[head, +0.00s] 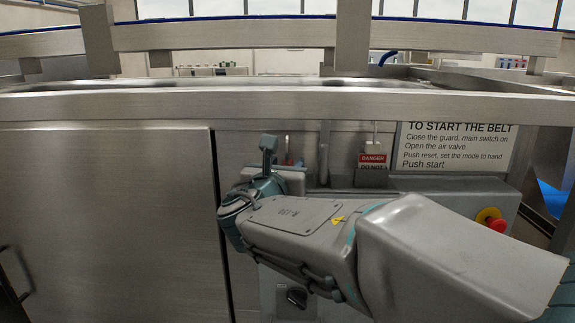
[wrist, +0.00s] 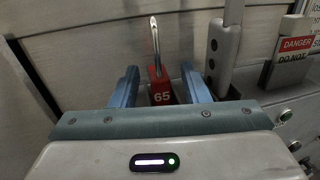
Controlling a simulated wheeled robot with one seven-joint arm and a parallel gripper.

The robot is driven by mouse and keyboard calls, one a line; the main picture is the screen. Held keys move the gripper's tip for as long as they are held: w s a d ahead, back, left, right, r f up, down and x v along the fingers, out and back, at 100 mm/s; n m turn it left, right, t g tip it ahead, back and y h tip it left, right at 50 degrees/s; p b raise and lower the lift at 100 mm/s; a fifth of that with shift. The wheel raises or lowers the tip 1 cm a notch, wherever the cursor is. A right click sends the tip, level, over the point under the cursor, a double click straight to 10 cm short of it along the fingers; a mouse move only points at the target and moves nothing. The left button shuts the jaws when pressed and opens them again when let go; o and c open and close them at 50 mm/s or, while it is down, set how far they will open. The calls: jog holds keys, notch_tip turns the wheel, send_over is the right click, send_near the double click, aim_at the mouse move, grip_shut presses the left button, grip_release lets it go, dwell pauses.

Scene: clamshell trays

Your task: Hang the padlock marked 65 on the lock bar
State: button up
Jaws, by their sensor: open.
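The red padlock marked 65 (wrist: 161,93) is upright in the wrist view, its silver shackle pointing up. My gripper (wrist: 161,84) is open, with one blue finger on each side of the padlock and gaps showing between. A grey upright bar with holes (wrist: 222,52), which looks like the lock bar, stands just right of the fingers in the wrist view. It also shows in the head view (head: 323,160).
A grey control box (head: 460,190) with a red stop button (head: 497,225) is at the right, under an instruction sign (head: 455,148). A steel cabinet door (head: 105,220) fills the left.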

jog(key=b+v, duration=0.1)
jog(key=v, duration=0.9)
jog(key=s+d+f+m+g+h, duration=0.35)
jog(key=d+f+m+g, duration=0.45)
jog(key=d+f+m, duration=0.7)
jog(key=s+d+f+m+g+y, duration=0.3)
jog(key=s+f+m+g+y, duration=0.3)
jog(key=s+f+m, duration=0.4)
jog(key=s+m, duration=0.1)
jog(key=m, duration=0.5)
jog(key=shift+s+d+f+g, duration=0.2)
jog(key=shift+d+f+g, duration=0.1)
jog(key=shift+d+f, duration=0.1)
jog(key=shift+o, duration=0.4)
jog(key=m, duration=0.1)
jog(key=y, duration=0.1)
jog(key=m, duration=0.1)
jog(key=shift+s+a+f+m+y, duration=0.25)
jog(key=shift+s+a+f+m, duration=0.05)
jog(key=shift+s, duration=0.1)
jog(key=shift+c, duration=1)
jog(key=shift+d, duration=0.1)
